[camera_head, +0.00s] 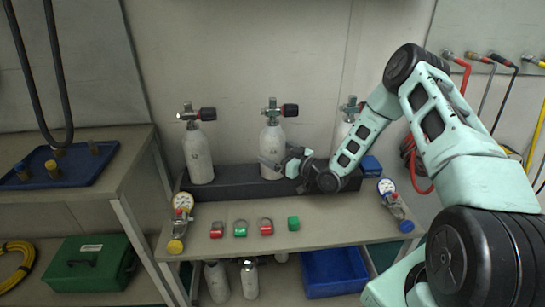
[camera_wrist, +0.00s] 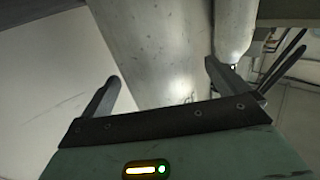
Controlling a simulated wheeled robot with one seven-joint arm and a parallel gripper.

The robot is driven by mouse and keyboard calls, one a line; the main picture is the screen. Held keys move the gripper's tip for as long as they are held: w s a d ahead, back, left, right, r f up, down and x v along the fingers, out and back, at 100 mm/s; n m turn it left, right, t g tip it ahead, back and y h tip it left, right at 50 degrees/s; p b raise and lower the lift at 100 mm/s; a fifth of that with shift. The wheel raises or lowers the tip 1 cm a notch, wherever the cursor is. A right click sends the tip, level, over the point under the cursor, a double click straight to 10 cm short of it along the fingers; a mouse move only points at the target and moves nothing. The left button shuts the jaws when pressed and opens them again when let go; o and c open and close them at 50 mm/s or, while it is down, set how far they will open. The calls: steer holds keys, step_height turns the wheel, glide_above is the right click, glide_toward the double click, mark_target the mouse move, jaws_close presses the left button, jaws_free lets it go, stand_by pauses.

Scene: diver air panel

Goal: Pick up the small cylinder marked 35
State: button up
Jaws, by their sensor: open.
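Three white cylinders with valves and black knobs stand in the dark rack on the bench: a left one (camera_head: 198,155), a middle one (camera_head: 273,138) and a right one (camera_head: 343,135), partly behind my arm. I cannot read a 35 on any of them. My gripper (camera_head: 276,164) is open at the lower part of the middle cylinder and hides some of it. In the wrist view, a white cylinder body (camera_wrist: 160,45) shows between the open fingers of my gripper (camera_wrist: 162,72). I cannot tell whether the fingers touch it. Another white cylinder (camera_wrist: 235,30) is beyond the right finger.
Gauges (camera_head: 183,210) sit at the bench's left end, with more at the right. More white cylinders (camera_head: 249,279) and a blue bin (camera_head: 333,272) are below. Hoses hang right.

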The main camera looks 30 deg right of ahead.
steer(key=shift+x, duration=1.1)
steer(key=c, duration=2)
steer(key=shift+r, duration=0.2)
steer(key=shift+c, duration=0.5)
